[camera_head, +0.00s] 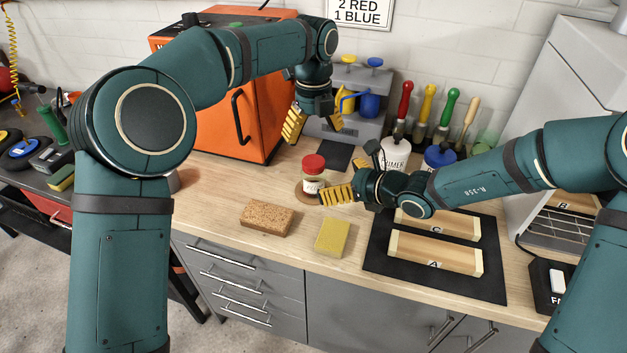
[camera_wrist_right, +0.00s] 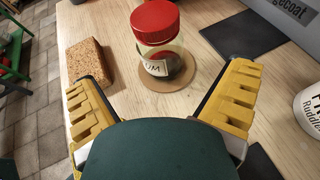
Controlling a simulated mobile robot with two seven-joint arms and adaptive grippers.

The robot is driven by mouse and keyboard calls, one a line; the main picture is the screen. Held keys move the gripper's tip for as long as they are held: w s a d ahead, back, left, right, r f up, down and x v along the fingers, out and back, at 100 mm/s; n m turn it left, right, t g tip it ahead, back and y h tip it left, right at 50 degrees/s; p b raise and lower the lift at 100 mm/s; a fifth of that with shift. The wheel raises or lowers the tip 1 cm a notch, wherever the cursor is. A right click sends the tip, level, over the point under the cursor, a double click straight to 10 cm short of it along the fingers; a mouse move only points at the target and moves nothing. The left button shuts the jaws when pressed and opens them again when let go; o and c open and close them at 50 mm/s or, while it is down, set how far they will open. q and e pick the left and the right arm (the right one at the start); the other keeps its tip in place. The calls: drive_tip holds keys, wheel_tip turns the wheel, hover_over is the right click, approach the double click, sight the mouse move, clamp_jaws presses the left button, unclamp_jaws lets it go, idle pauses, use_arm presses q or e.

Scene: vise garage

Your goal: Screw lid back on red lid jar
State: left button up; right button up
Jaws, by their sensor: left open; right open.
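A clear glass jar (camera_head: 312,186) with a white label stands upright on a round cork coaster (camera_head: 301,194) on the workbench. Its red lid (camera_head: 313,163) sits on top of the jar; I cannot tell how tightly. In the right wrist view the jar (camera_wrist_right: 163,62) and the red lid (camera_wrist_right: 156,20) show ahead, between and beyond the fingers. My left gripper (camera_head: 315,124) is open and empty, pointing down above the jar. My right gripper (camera_head: 352,176) is open and empty, just right of the jar; its yellow fingers (camera_wrist_right: 160,85) are spread wide, apart from the jar.
A black mat (camera_head: 377,264) with wooden blocks is at right. A white primer can (camera_head: 395,155) and upright screwdrivers stand behind my right gripper. An orange cabinet (camera_head: 215,130) stands at back left.

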sight(323, 177)
drive_tip(key=x, duration=0.7)
drive_tip(key=shift+w+a, duration=0.1)
